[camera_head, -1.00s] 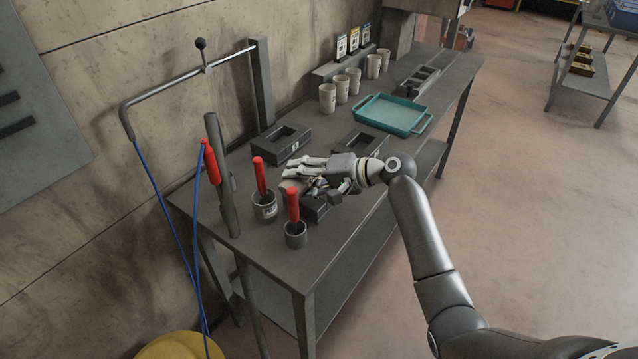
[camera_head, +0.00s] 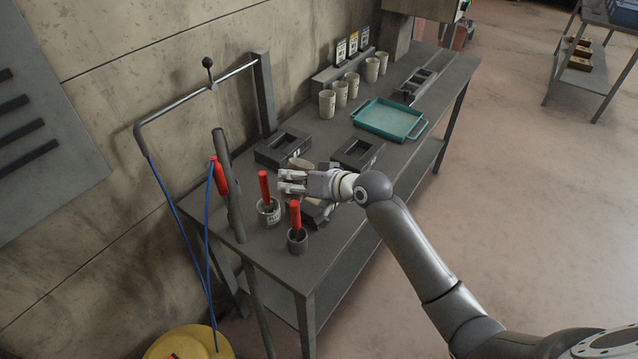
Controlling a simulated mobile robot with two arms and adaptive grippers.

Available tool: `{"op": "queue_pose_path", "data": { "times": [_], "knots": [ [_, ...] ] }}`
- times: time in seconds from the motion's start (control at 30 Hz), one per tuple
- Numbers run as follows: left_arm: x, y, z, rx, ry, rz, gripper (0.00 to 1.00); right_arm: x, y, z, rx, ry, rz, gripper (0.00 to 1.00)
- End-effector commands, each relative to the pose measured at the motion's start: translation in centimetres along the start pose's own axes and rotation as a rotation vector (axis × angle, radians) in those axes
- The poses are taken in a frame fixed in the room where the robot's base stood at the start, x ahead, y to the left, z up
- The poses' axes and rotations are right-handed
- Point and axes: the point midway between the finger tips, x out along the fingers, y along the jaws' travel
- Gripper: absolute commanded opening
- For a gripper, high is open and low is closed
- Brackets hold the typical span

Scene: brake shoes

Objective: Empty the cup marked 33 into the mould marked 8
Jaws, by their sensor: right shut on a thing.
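My right gripper (camera_head: 284,182) is shut on a beige cup (camera_head: 300,163), low over the near part of the bench. The fingers hide most of the cup; its number, tilt and contents cannot be made out. Three dark rectangular moulds are on the bench. One mould (camera_head: 283,148) is behind the gripper, a second mould (camera_head: 358,152) is to its right, and a third mould (camera_head: 316,214) is partly hidden below it. Pale labels show on some moulds, but I cannot read which is 8. My left gripper is not in view.
Two pots with red-handled tools, one pot (camera_head: 269,216) and another pot (camera_head: 297,242), stand close to the gripper. Several beige cups (camera_head: 327,104) stand by the wall. A teal tray (camera_head: 388,119) lies farther back. A metal frame (camera_head: 225,190) rises at the bench's left end.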

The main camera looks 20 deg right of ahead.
Motion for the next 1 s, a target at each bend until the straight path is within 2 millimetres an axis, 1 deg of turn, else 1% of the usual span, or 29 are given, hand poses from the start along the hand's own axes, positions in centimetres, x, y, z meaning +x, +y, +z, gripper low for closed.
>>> {"op": "queue_pose_path", "data": {
  "times": [0.03, 0.3, 0.6, 0.8, 1.0],
  "knots": [
    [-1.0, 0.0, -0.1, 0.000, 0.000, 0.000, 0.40, -0.5, -0.6, -0.5, -0.013, 0.003, 0.004, 0.22],
    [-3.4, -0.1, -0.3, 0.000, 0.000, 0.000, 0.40, -1.0, -2.1, -0.5, -0.154, 0.053, 0.062, 0.22],
    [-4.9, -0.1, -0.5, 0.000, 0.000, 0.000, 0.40, -1.4, -3.5, -0.3, -0.315, 0.112, 0.128, 0.22],
    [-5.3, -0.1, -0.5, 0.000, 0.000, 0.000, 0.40, -1.5, -4.1, -0.2, -0.401, 0.143, 0.164, 0.22],
    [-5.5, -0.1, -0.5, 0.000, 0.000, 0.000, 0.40, -1.6, -4.4, -0.2, -0.450, 0.161, 0.184, 0.22]
  ]
}}
